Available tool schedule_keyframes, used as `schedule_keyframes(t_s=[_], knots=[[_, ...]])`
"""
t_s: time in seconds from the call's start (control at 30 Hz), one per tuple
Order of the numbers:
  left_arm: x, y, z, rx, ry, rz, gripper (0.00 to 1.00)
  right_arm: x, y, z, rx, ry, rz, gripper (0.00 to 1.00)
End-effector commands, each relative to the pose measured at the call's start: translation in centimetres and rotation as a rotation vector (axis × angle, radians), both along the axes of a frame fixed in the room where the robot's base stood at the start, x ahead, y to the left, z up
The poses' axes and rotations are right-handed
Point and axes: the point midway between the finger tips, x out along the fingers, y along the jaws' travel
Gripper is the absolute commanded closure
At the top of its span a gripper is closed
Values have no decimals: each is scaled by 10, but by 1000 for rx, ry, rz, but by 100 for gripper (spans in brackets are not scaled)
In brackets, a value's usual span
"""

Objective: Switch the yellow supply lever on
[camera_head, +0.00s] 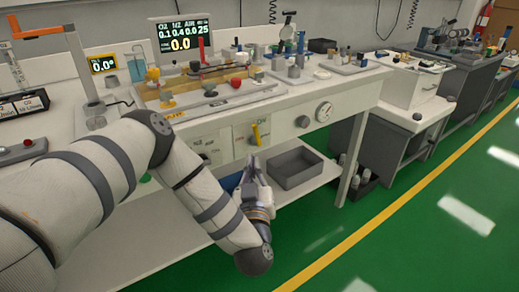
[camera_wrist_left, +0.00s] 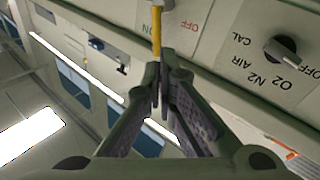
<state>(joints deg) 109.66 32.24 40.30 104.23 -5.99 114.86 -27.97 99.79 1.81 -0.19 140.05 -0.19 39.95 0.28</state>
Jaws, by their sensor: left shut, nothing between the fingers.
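The yellow supply lever (camera_head: 255,133) is on the front panel of the bench, standing near upright with a slight tilt. In the left wrist view the yellow lever (camera_wrist_left: 156,30) runs down from the top edge to the fingertips. My left gripper (camera_head: 252,160) is just below the lever in the head view, pointing up at the panel. In the wrist view the left gripper (camera_wrist_left: 161,78) is shut and empty, its tips at the lever's end. I cannot tell whether they touch. A red OFF label (camera_wrist_left: 195,45) shows beside the lever. My right gripper is not in view.
A selector knob (camera_wrist_left: 281,49) sits on the panel beside the lever. A grey open bin (camera_head: 296,168) stands on the lower shelf (camera_head: 165,235). Green floor is free at the right.

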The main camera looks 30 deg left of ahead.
Motion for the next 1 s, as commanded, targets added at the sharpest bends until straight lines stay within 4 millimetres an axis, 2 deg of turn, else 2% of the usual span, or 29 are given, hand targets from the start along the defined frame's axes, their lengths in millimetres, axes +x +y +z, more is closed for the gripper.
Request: schedule_keyframes(t_s=[0.03, 0.17, 0.3, 0.5, 0.9, 1.0], knots=[[1, 2, -10, 0, 6, 0, 100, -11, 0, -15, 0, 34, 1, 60], [24, 20, 2, 2, -4, 5, 100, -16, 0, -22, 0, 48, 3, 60], [48, 35, 11, 0, -7, 5, 100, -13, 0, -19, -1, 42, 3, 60], [70, 49, 15, 0, -6, 2, 100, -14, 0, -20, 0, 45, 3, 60], [75, 53, 16, 1, -5, 0, 100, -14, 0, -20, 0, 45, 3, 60], [78, 51, 25, 16, 28, -2, 100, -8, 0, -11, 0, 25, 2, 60]])
